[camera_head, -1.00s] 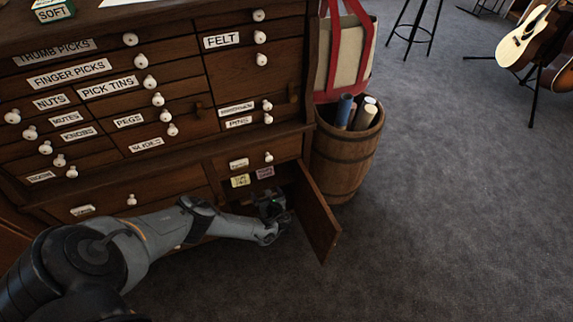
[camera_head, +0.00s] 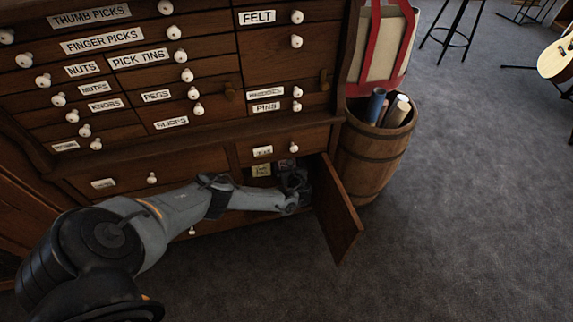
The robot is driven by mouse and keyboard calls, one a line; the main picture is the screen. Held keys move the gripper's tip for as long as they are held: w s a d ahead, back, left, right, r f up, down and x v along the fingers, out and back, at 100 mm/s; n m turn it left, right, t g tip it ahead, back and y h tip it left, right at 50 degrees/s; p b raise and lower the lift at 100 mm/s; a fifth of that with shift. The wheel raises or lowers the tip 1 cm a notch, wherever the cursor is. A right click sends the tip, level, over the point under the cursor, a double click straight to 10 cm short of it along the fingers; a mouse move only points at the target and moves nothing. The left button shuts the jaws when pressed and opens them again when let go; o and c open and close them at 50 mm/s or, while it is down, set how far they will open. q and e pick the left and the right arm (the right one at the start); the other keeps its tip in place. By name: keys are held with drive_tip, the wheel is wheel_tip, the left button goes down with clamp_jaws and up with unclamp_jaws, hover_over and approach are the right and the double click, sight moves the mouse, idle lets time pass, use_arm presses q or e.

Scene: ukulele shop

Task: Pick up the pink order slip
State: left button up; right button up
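The small open cupboard at the bottom right of the wooden cabinet holds a yellow slip (camera_head: 261,170). A sliver of the pink order slip (camera_head: 283,164) seems to show just right of it, mostly hidden behind my gripper. My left arm reaches in from the left, low across the cabinet front. My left gripper (camera_head: 293,178) is inside the cupboard opening, in front of the pink slip. It is small and dark there, so I cannot tell whether its fingers are open, or whether they touch the slip. My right gripper is not in view.
The cupboard door (camera_head: 338,215) stands open to the right of my gripper. A wooden barrel (camera_head: 372,160) with rolled tubes stands beyond it, with a red-strapped bag (camera_head: 382,50) above. Labelled drawers with white knobs fill the cabinet front. Grey carpet (camera_head: 470,210) is clear at right.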

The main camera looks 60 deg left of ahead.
use_arm(q)
drive_tip(key=b+x, duration=0.2)
drive_tip(key=x, duration=0.1)
drive_tip(key=shift+w+a+f+b, duration=0.1)
drive_tip(key=shift+a+f+b, duration=0.15)
drive_tip(key=shift+b, duration=0.05)
drive_tip(key=shift+a, duration=0.5)
drive_tip(key=shift+w+d, duration=0.15)
drive_tip(key=shift+c, duration=0.6)
drive_tip(key=c, duration=0.7)
drive_tip(key=shift+o, duration=0.2)
drive_tip(key=shift+r, duration=0.15)
